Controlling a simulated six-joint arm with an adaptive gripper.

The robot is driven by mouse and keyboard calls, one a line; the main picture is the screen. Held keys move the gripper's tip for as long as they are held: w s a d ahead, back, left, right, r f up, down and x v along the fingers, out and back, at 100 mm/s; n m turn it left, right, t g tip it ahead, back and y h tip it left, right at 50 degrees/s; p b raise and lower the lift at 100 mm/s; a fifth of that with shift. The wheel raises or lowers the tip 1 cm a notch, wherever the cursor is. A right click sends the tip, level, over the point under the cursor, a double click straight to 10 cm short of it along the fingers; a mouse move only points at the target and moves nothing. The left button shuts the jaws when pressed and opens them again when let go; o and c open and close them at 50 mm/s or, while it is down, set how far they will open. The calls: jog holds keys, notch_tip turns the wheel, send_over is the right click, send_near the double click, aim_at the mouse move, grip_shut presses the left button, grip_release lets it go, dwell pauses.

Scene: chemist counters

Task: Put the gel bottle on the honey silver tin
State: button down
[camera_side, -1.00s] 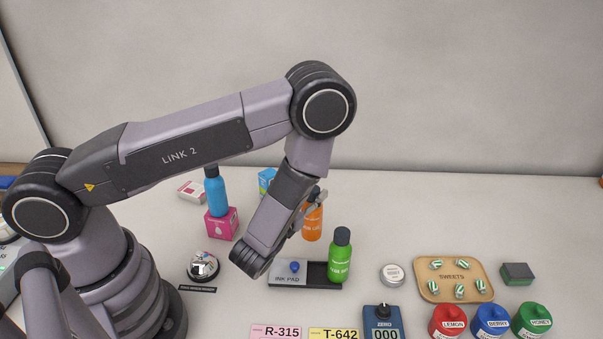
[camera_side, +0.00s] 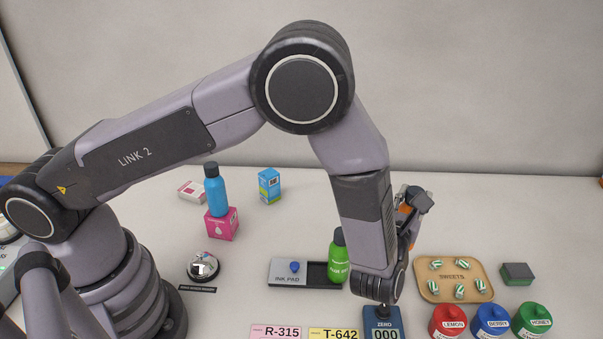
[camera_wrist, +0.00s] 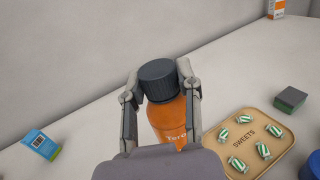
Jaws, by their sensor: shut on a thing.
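My gripper (camera_side: 414,203) is shut on an orange bottle (camera_wrist: 168,120) with a dark ribbed cap, one finger on each side of it in the wrist view. Only a sliver of this bottle (camera_side: 404,211) shows in the side view, behind my wrist. It is held to the left of the sweets tray; its base is hidden, so I cannot tell its height above the counter. The small round silver tin, seen earlier left of the sweets tray, is now hidden behind my arm. Its lettering is too small to read surely.
The sweets tray (camera_side: 427,290) holds several sweets. Lemon (camera_side: 447,323), berry (camera_side: 491,322) and honey (camera_side: 532,322) jars stand in front. A blue scale (camera_side: 381,325) is below my wrist. A blue bottle (camera_side: 216,196) stands on a pink box (camera_side: 221,225).

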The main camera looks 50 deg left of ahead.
notch_tip(320, 180, down, 9)
jog(key=shift+r, duration=0.1)
dwell(0.4)
jog(key=c, duration=0.8)
grip_release()
